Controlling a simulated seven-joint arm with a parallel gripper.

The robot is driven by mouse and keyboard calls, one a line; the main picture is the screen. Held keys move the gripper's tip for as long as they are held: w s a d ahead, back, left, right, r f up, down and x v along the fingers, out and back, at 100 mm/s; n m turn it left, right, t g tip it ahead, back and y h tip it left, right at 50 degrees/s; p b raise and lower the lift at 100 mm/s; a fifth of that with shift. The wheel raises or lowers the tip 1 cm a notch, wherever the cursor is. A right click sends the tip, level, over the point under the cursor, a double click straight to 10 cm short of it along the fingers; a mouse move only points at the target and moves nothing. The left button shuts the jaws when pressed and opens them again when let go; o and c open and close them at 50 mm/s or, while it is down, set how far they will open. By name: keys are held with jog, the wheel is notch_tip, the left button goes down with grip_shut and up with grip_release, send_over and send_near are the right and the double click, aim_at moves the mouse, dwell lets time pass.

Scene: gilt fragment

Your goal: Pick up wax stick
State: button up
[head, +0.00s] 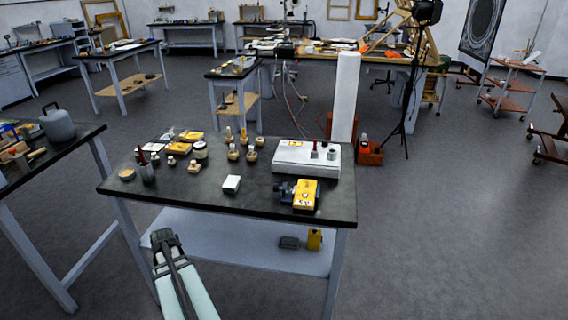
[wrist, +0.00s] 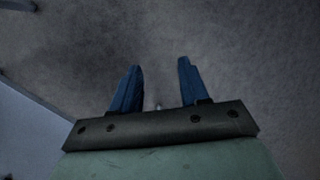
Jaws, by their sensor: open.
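I cannot single out a wax stick for sure. A thin reddish upright piece (head: 142,157) stands at the left of the dark-topped table (head: 210,208), by a small dark holder (head: 148,174); it is too small to identify. My gripper (head: 163,236) is in front of the table's near left side, below the top's edge in the picture and apart from the things on it. In the wrist view its two blue fingers (wrist: 159,68) are spread with nothing between them. That view shows only grey floor beyond them and a pale surface at the left.
The table holds several small jars (head: 200,151), a white block (head: 231,184), a yellow device (head: 306,194) and a white case (head: 306,158). A pale lower shelf (head: 240,240) is beneath. Another table (head: 60,150) stands at the left. The top's near left part is bare.

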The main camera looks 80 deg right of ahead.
jog(key=s+d+r+m+t+h, duration=0.1)
jog(key=s+d+r+m+t, duration=0.1)
jog(key=s+d+r, duration=0.85)
jog(key=s+d+r+m+t+h, duration=0.1)
jog(key=s+d+r, duration=0.6)
jog(key=d+r, duration=0.5)
jog(key=m+g+h, duration=0.2)
jog(key=m+h, duration=0.5)
jog(key=m, duration=0.1)
send_near(315, 140)
jog(key=x, duration=0.6)
jog(key=shift+x, duration=2.6)
jog(key=shift+s, duration=0.1)
grip_shut()
